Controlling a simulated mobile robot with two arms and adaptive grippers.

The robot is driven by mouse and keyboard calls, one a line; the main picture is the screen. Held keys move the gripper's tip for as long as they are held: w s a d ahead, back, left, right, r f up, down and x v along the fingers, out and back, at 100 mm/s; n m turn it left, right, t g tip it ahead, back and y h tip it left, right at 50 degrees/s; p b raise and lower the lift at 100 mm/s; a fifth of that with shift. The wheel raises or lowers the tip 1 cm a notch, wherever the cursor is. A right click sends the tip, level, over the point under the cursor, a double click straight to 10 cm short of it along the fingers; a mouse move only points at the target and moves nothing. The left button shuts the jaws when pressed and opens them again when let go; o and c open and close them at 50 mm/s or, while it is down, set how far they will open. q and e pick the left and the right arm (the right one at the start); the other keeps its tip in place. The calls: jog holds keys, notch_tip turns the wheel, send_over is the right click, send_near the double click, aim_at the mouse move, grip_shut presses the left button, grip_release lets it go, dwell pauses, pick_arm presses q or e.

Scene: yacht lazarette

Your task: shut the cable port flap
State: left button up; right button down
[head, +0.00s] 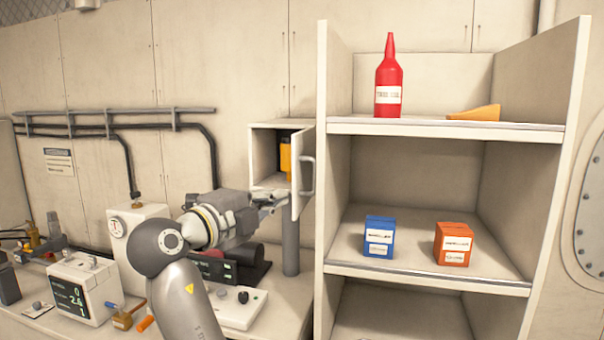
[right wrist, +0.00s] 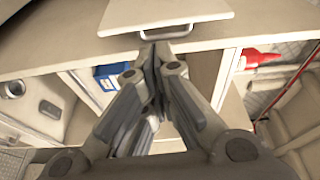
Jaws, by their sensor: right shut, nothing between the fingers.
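The cable port flap (head: 297,195) is a pale panel with a grey bar handle. It stands open at the right side of a small wall box (head: 262,128), so the inside shows. In the right wrist view the flap (right wrist: 180,12) is at the top, with its handle (right wrist: 166,33) near my fingertips. My right gripper (head: 274,201) is shut and empty, just left of the flap's lower part; it also shows in the right wrist view (right wrist: 152,55). I cannot tell whether it touches the flap. My left gripper is out of view.
A yellow item (head: 285,155) is inside the box. A shelf unit (head: 322,190) stands close on the right, with a red bottle (head: 388,82), a blue box (head: 379,236) and an orange box (head: 453,243). A cluttered bench (head: 290,292) lies below.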

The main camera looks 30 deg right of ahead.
jog(key=s+r+m, duration=0.1)
jog(key=p, duration=0.5)
send_near(315, 177)
jog(key=x, duration=0.5)
jog(key=shift+w+d, duration=0.1)
jog(key=shift+d, duration=0.1)
